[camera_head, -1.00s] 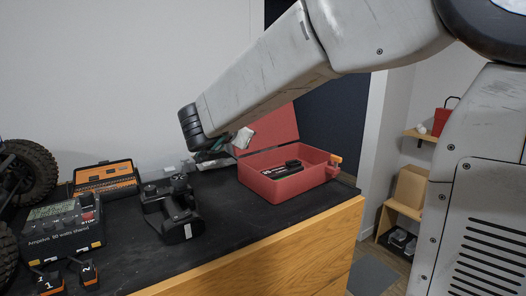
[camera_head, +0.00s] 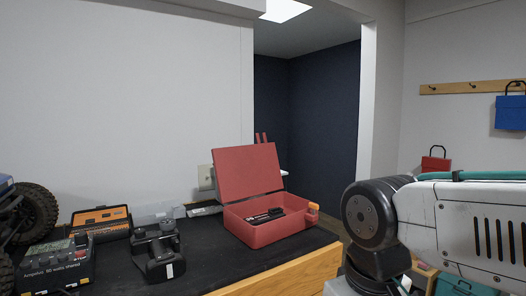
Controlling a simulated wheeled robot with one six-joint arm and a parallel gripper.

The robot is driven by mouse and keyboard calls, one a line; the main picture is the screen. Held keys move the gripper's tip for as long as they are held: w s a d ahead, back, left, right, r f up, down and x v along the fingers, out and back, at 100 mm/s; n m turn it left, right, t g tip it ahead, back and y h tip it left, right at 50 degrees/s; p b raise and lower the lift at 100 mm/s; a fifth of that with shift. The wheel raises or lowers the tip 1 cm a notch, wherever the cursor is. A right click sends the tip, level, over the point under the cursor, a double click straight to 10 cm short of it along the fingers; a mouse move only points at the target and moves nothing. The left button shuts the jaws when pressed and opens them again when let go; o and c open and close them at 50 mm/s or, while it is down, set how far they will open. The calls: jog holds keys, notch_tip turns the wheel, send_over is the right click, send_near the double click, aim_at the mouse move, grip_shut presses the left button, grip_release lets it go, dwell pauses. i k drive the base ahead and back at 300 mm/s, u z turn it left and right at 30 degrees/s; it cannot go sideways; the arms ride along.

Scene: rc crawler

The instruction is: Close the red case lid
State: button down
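The red case (camera_head: 266,234) stands on the black worktop near its right end. Its red lid (camera_head: 247,172) is open, standing up and tilted slightly back from the rear edge. Dark items (camera_head: 265,215) lie inside the case. My arm is at the right of the picture, apart from the case. My gripper is out of view, so its fingers and what they hold cannot be seen.
A black radio controller (camera_head: 158,252), an orange-and-black tool box (camera_head: 101,224) and a charger (camera_head: 58,266) stand left of the case. A wheeled vehicle (camera_head: 36,212) is at the far left. Bare worktop (camera_head: 205,252) lies between the controller and the case.

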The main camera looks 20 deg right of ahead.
aim_at(247, 171)
jog(key=z, duration=1.65)
jog(key=i, duration=0.9)
jog(key=u, duration=1.7)
